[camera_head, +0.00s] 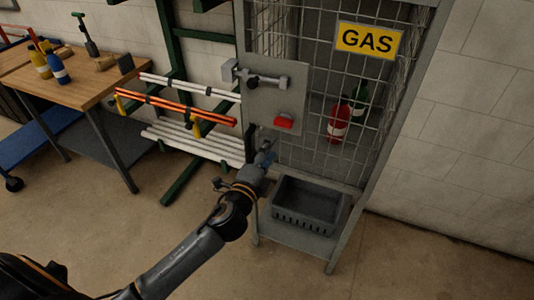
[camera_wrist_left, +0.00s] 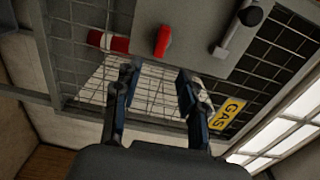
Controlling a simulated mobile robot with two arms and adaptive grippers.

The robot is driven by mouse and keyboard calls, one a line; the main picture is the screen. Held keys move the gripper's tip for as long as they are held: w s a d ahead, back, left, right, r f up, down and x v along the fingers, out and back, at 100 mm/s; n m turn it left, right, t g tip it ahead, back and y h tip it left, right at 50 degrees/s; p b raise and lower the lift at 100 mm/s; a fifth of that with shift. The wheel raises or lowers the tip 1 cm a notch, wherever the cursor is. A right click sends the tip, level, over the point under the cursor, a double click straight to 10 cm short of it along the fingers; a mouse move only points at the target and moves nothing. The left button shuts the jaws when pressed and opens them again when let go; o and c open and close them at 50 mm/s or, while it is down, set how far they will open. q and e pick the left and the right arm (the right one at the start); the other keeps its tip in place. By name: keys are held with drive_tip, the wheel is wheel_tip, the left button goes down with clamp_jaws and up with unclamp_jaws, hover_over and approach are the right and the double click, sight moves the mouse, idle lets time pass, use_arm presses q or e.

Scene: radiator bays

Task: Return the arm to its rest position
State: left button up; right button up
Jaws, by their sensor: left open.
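My left arm (camera_head: 185,262) reaches in from the lower left of the head view. Its gripper (camera_head: 268,153) is in front of the gas cage, below the grey latch plate (camera_head: 262,98). In the left wrist view the gripper (camera_wrist_left: 158,82) has its two fingers apart with nothing between them. A red block (camera_wrist_left: 162,40) on the plate shows just beyond the fingertips; it also shows in the head view (camera_head: 284,122). My right gripper is not in either view.
The gas cage has a yellow GAS sign (camera_head: 369,40) and red (camera_head: 338,125) and green bottles inside. A dark grey bin (camera_head: 311,204) sits low at its front. A rack of pipes (camera_head: 190,108) and a wooden workbench (camera_head: 85,75) stand left. The floor in front is clear.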

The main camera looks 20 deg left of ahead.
use_arm(q)
drive_tip(key=shift+s, duration=0.55)
drive_tip(key=s+a+f+n+g, duration=0.1)
drive_tip(key=s+f+n+g, duration=0.2)
drive_tip(key=f, duration=0.9)
drive_tip(key=s+a+f+n+g+y, duration=0.1)
drive_tip(key=s+a+f+n+g, duration=0.2)
drive_tip(key=f, duration=0.9)
drive_tip(key=s+f+n+g, duration=0.15)
drive_tip(key=s+f, duration=0.35)
drive_tip(key=f, duration=0.7)
drive_tip(key=s+a+f+n+g, duration=0.1)
drive_tip(key=s+f+n+g, duration=0.35)
drive_tip(key=s+f, duration=0.9)
drive_tip(key=s+f+n+g, duration=0.2)
drive_tip(key=s+f, duration=0.2)
drive_tip(key=s, duration=0.7)
drive_tip(key=s+d+f+n+g, duration=0.1)
drive_tip(key=s+f+n+g, duration=0.1)
drive_tip(key=s, duration=1)
wheel_tip(320, 180, down, 2)
drive_tip(key=shift+f+g+b, duration=0.1)
drive_tip(key=shift+g+b, duration=0.25)
drive_tip(key=shift+g, duration=0.15)
drive_tip(key=shift+d, duration=0.1)
